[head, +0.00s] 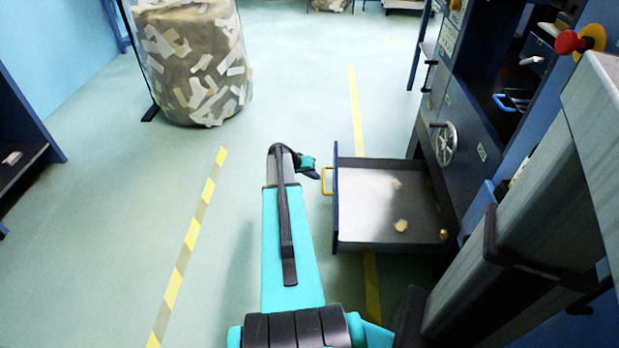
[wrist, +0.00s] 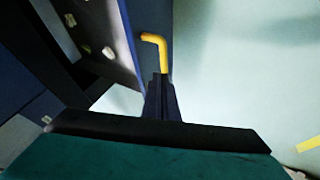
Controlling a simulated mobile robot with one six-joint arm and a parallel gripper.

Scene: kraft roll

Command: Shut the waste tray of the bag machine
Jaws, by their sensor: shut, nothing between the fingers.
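The waste tray (head: 375,226) is pulled out from the bag machine (head: 466,130). It is a shallow grey drawer with a dark blue front and a few pale scraps inside. Its yellow handle (head: 326,181) is on the left-facing front. My gripper (head: 318,174) is beside the handle, just outside the tray front. In the wrist view, my gripper's shut fingers (wrist: 160,80) are at the lower end of the yellow handle (wrist: 156,48), next to the tray's blue front (wrist: 128,40). I cannot tell whether they touch it. Nothing is held.
A large bale of paper scraps (head: 195,60) stands at the upper left. A dark shelf (head: 25,140) is at the left edge. A handwheel (head: 445,144) sticks out of the machine above the tray. The floor left of the tray is clear, with yellow striped lines (head: 190,240).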

